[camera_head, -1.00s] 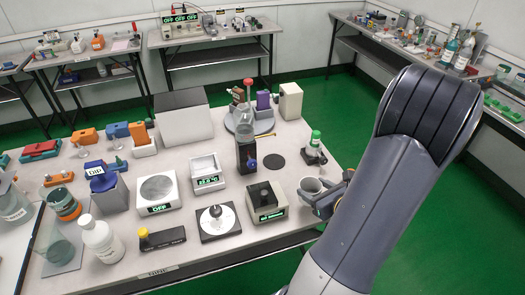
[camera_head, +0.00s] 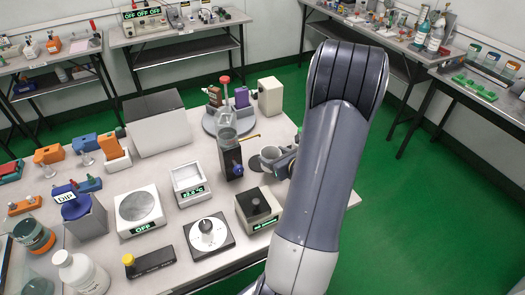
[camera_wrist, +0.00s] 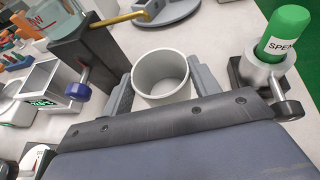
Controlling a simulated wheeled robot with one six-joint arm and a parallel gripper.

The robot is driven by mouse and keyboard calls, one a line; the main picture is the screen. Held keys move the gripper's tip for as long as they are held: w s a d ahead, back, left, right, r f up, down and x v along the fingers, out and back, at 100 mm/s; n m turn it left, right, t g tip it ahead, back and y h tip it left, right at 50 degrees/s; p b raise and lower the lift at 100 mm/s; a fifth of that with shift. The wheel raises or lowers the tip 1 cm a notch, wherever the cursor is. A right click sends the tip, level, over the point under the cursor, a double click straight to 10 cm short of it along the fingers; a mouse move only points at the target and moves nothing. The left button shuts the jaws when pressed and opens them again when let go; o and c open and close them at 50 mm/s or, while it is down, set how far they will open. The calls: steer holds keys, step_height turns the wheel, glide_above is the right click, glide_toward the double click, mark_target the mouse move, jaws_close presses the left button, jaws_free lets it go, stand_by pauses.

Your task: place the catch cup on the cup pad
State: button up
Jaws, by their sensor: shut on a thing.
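The catch cup (camera_head: 270,154) is a light grey, open-topped, empty cup. My gripper (camera_head: 277,160) is shut on it and holds it upright. In the wrist view the cup (camera_wrist: 160,76) sits between the two grey fingers of my gripper (camera_wrist: 162,90). The pad is hidden in the wrist view.
A dark stand (camera_head: 230,160) with a blue knob and a glass vessel above is close left of the cup. A dark-topped box (camera_head: 259,206) stands in front.

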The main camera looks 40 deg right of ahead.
mark_target(265, 153)
steer(key=shift+f+p+x, duration=0.2)
steer(key=shift+p+x, duration=0.05)
steer(key=shift+x, duration=1.55)
steer(key=shift+f+p+x, duration=0.15)
steer(key=shift+p+x, duration=0.05)
steer(key=shift+x, duration=1.6)
steer(key=shift+s+f+b, duration=0.15)
steer(key=shift+f+b, duration=0.05)
steer(key=shift+b, duration=0.1)
steer(key=o, duration=1.1)
steer(key=shift+r, duration=0.1)
steer(key=shift+c, duration=0.2)
steer(key=shift+r, duration=0.1)
steer(key=shift+s+r+p, duration=0.15)
steer(key=shift+s+p, duration=0.05)
steer(key=shift+p, duration=0.1)
steer(key=v, duration=1.1)
steer(key=shift+s, duration=0.3)
